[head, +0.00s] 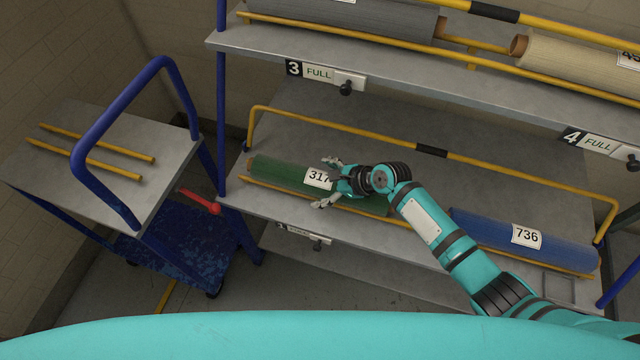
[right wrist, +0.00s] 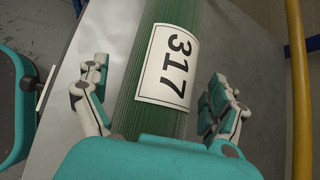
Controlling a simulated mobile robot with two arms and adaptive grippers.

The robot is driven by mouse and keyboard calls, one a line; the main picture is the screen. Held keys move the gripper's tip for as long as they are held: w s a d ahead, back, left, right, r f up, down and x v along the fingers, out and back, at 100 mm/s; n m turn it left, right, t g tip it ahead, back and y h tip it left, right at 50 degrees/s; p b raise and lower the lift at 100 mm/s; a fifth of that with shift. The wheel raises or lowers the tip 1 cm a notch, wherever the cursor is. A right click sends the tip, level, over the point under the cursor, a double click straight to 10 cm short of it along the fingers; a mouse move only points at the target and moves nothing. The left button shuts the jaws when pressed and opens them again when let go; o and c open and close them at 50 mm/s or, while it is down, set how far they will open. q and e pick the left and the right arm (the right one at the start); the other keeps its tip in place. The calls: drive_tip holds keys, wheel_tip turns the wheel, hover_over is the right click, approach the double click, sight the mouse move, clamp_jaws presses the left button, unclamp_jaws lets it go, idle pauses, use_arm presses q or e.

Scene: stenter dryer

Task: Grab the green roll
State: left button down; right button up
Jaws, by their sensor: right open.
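The green roll (head: 281,173) lies on the lower shelf at the left, with a white label reading 317. It also shows in the right wrist view (right wrist: 178,22), running between my right gripper's fingers. My right gripper (head: 328,182) is open, with one finger on each side of the roll near its label. In the right wrist view the right gripper (right wrist: 155,95) has its fingers apart, with visible gaps to the roll. The right gripper and arm hide part of the roll's right half in the head view. My left gripper is not in view.
A blue roll (head: 490,234) labelled 736 lies further right on the same shelf (head: 310,120). Yellow rails (head: 365,138) border the shelf. Grey (head: 350,18) and beige (head: 570,62) rolls lie on the upper shelf. A blue-framed cart (head: 110,185) stands at the left.

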drive_tip(key=c, duration=1.8)
drive_tip(key=shift+w+a+r, duration=0.1)
